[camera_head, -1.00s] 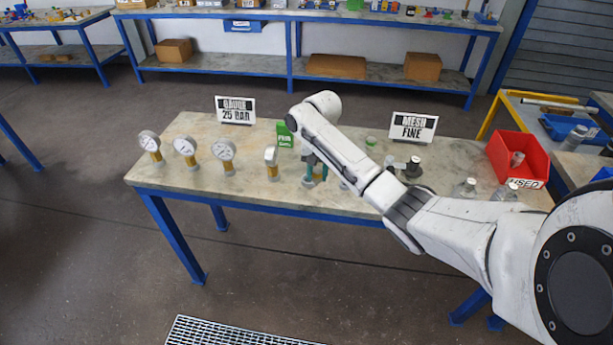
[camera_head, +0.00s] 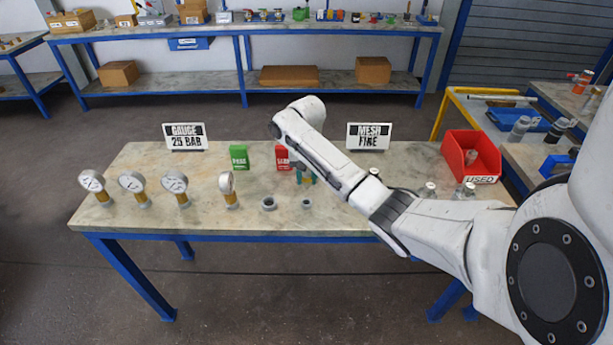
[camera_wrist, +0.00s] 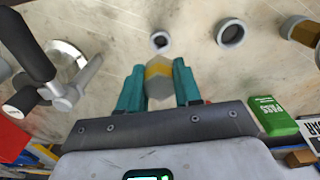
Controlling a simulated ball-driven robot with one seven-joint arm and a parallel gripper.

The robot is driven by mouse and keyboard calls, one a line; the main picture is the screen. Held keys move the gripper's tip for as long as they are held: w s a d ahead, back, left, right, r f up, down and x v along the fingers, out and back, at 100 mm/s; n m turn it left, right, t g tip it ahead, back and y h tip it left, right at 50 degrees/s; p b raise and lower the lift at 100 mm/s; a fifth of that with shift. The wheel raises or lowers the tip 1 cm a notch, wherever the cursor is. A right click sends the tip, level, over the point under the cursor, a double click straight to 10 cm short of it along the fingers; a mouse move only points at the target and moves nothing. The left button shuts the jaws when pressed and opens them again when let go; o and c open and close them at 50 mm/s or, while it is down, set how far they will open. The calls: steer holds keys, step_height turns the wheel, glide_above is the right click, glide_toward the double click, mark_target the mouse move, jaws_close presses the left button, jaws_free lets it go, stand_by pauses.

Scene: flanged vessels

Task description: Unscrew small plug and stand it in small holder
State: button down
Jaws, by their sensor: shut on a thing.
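My gripper (camera_wrist: 160,88) has teal fingers, shut on the small plug (camera_wrist: 158,78), a grey hexagonal piece with a yellow band. In the wrist view a small grey ring, likely the small holder (camera_wrist: 160,41), lies just beyond the plug, looking empty with a dark opening. A wider ring (camera_wrist: 230,33) is to its right. In the head view the small holder (camera_head: 306,202) and the wider ring (camera_head: 268,204) stand near the table's front edge. My gripper (camera_head: 305,177) is behind the small holder in that picture; the plug's height above the table is unclear.
Several gauges (camera_head: 132,184) stand left of the rings. Green (camera_head: 239,156) and red (camera_head: 283,156) boxes and a MESH FINE sign (camera_head: 369,136) are behind. Metal fittings with black handles (camera_wrist: 38,75) are left in the wrist view. A red bin (camera_head: 470,158) is right.

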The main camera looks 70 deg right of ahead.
mark_target(306, 188)
steer(key=shift+f+b, duration=1.15)
steer(key=shift+f, duration=1.35)
steer(key=shift+p, duration=0.95)
steer(key=shift+f, duration=0.25)
steer(key=shift+f+b, duration=0.35)
steer(key=shift+b, duration=0.05)
steer(key=shift+f+b, duration=0.5)
steer(key=shift+f, duration=0.3)
steer(key=c, duration=0.7)
jaws_free()
steer(key=shift+r, duration=0.1)
